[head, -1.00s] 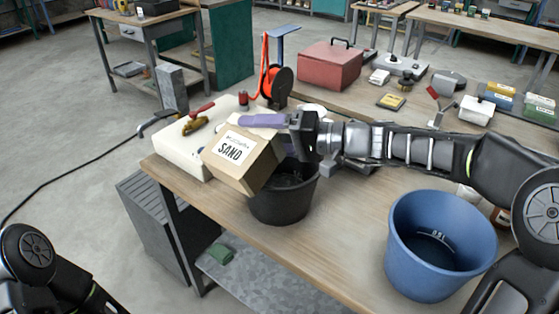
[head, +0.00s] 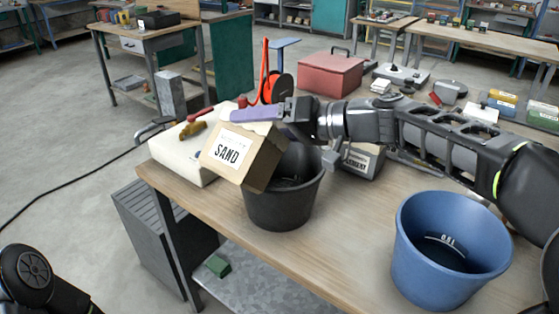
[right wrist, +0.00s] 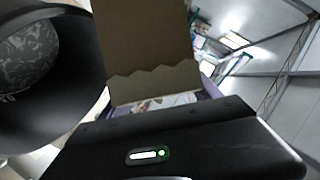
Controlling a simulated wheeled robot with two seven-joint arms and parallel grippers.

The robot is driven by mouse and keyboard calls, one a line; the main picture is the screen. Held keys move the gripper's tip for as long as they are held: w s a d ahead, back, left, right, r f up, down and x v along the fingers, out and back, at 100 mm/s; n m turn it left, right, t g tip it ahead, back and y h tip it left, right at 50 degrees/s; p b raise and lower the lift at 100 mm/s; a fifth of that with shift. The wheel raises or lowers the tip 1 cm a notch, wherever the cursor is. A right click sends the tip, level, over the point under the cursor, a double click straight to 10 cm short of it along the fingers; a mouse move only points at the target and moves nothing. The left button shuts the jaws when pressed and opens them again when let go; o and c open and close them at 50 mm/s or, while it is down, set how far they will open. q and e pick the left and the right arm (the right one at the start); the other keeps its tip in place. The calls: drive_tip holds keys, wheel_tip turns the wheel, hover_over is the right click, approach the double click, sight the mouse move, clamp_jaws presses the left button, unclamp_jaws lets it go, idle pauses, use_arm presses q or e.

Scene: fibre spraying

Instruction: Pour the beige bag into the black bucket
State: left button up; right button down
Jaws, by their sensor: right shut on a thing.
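The beige bag (head: 243,154), labelled SAND, is tilted at the left rim of the black bucket (head: 282,205) and partly covers its mouth. My right gripper (head: 255,114), with purple fingers, is shut on the bag's upper part. In the right wrist view the bag (right wrist: 147,40) shows a jagged torn edge, and the bucket (right wrist: 90,75) is at the left with something grey inside. I cannot tell whether sand is flowing. My left gripper is out of view; only part of my left arm shows at the lower left.
A blue bucket (head: 450,255) stands at the front right. A red toolbox (head: 330,75) and orange reel (head: 274,88) are behind.

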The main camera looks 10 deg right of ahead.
sight(277, 134)
drive_tip(key=shift+n, duration=0.3)
drive_tip(key=w+a, duration=0.2)
drive_tip(key=w, duration=0.1)
drive_tip(key=shift+w+a+r+p, duration=0.1)
drive_tip(key=shift+a+r+p, duration=0.2)
drive_tip(key=shift+a, duration=0.1)
drive_tip(key=shift+w+a+f, duration=0.1)
drive_tip(key=shift+w+f, duration=0.05)
drive_tip(key=shift+n+h, duration=0.6)
drive_tip(key=s+d+b, duration=0.2)
drive_tip(key=s, duration=0.1)
drive_tip(key=s+d+b, duration=0.4)
drive_tip(key=s+b, duration=0.1)
drive_tip(key=shift+s+r, duration=0.3)
drive_tip(key=shift+r, duration=0.05)
drive_tip(key=shift+s+a+r+n+t+h+b, duration=0.4)
drive_tip(key=shift+s+a+r+n+h+b, duration=0.2)
drive_tip(key=shift+s+a+r+n+b, duration=0.45)
drive_tip(key=w+a+n, duration=0.1)
drive_tip(key=a, duration=0.2)
drive_tip(key=w+a+n+h+p, duration=0.1)
drive_tip(key=w+a, duration=0.1)
drive_tip(key=w+a+n+t+p, duration=0.1)
drive_tip(key=a, duration=0.2)
drive_tip(key=shift+w+a+f+h, duration=0.35)
drive_tip(key=shift+w+f+h, duration=0.05)
drive_tip(key=shift+p+x, duration=0.55)
drive_tip(key=shift+x, duration=0.35)
drive_tip(key=shift+a+r, duration=0.1)
